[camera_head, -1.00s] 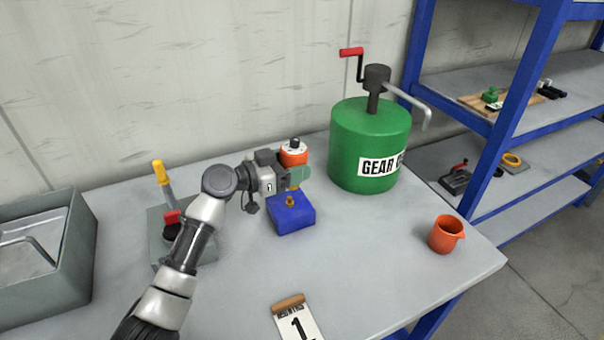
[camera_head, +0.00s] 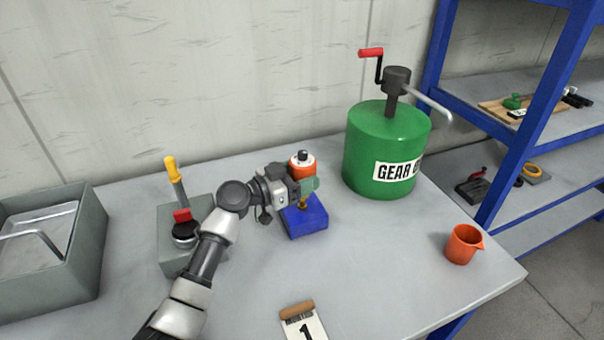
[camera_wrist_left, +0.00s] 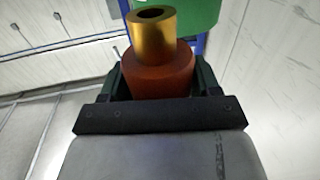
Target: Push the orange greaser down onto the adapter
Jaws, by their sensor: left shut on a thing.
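The orange greaser (camera_head: 302,169), with a white band and dark cap, is upright in my left gripper (camera_head: 308,184), which is shut on it. In the left wrist view, the greaser's reddish-orange body (camera_wrist_left: 158,75) sits between the fingers, with a hollow brass end (camera_wrist_left: 152,32) beyond it. The brass adapter (camera_head: 304,205) stands on a blue block (camera_head: 306,221), directly below the greaser. The fingers hide part of the greaser's lower end. I cannot tell whether the brass end touches the adapter. My right gripper is not in view.
A green gear oil drum (camera_head: 385,150) with a crank stands behind right. A grey box with a yellow-handled lever (camera_head: 175,176) and a grey bin (camera_head: 88,245) are at the left.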

